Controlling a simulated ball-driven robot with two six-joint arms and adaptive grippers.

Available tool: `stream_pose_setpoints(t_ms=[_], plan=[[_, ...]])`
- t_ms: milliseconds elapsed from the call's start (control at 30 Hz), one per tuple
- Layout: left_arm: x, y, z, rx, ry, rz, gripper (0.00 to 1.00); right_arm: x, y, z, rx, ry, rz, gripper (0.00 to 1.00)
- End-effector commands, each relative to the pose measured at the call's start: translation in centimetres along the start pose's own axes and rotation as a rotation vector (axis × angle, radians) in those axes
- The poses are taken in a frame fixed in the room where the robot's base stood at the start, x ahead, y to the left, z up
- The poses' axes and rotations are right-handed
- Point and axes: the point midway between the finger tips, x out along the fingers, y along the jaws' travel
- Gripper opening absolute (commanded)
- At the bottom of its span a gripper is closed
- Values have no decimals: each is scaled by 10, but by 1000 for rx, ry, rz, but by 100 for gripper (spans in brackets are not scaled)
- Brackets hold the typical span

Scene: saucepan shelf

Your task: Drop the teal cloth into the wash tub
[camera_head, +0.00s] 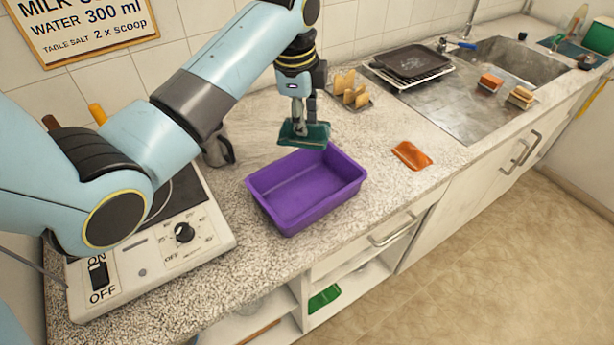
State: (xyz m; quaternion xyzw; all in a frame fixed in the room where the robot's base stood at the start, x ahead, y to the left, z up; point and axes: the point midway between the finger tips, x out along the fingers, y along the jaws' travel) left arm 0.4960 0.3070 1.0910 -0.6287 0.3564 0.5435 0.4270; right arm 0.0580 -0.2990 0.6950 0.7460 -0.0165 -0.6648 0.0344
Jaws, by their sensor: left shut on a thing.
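The teal cloth (316,134) is a flat, dark teal piece held in my left gripper (298,122). The gripper points down and is shut on the cloth. The cloth hangs just above the back rim of the purple wash tub (276,214), apart from the tub floor. The tub is a rectangular open container on the speckled counter, and its visible inside is empty. My right gripper is not in view.
A hot plate (205,240) with a knob and switch stands left of the tub. A metal jug (218,150) stands behind it. An orange cloth (411,155) lies to the right on clear counter. A toast rack (350,92), black tray (411,62) and sink (515,62) are farther back.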

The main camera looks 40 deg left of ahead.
Motion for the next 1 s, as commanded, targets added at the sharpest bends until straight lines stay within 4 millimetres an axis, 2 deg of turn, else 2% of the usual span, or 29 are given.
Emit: stream_pose_setpoints(t_ms=[333,467,667,800,833,1000], plan=[[41,8,2,0,0,3,0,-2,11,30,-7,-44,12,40],[50,8,2,1,0,2,0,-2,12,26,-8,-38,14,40],[54,9,2,1,0,1,0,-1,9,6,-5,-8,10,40],[54,9,2,0,0,1,0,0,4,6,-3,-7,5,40],[54,9,2,0,0,1,22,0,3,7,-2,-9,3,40],[54,9,2,0,0,1,44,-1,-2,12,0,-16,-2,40]])
